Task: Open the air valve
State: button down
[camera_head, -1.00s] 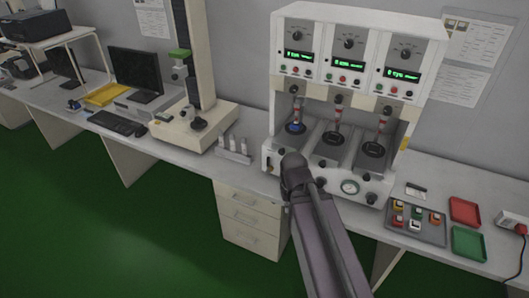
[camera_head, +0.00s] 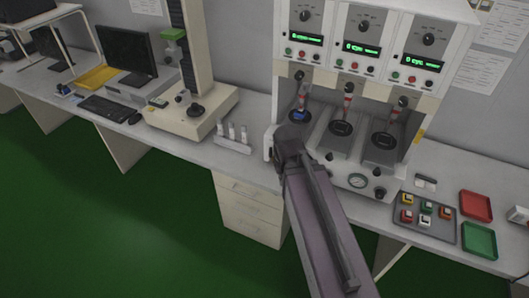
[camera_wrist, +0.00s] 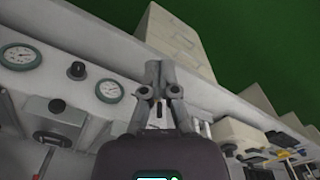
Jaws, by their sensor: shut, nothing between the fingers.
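The white three-station test machine (camera_head: 447,81) stands on the bench, with a pressure gauge (camera_head: 357,181) and a black knob (camera_head: 380,192) low on its front. In the wrist view a black knob (camera_wrist: 77,70) sits between two round gauges, one of them near my fingers (camera_wrist: 109,91). My gripper (camera_wrist: 153,68) is shut and empty, its fingers together beside the end of the front panel. In the head view my own arm covers the gripper and the machine's lower left front. I cannot pick out the air valve for certain; it may be hidden there.
A grey tray with several coloured blocks (camera_head: 454,235), a red tray (camera_head: 476,206) and a green tray (camera_head: 479,240) lie right of the machine. A beige stand (camera_head: 190,123) and a small rack (camera_head: 232,142) are to the left. Drawers (camera_head: 250,210) stand below; the green floor is clear.

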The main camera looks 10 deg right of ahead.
jog(key=shift+w, duration=0.1)
jog(key=w+a+f+n+t+h+b, duration=0.1)
jog(key=w+f+n+h+b, duration=0.1)
jog(key=w+f+h+b, duration=1.05)
jog(key=w+a+f+n+t+h+b, duration=0.2)
jog(key=w+a+b, duration=1.1)
jog(key=b, duration=0.8)
jog(key=f+t+h, duration=0.1)
jog(key=t+h, duration=0.1)
jog(key=t, duration=0.1)
jog(key=shift+w+a+b, duration=0.15)
jog(key=shift+a+b, duration=0.15)
jog(key=shift+a, duration=0.05)
jog(key=shift+d, duration=0.1)
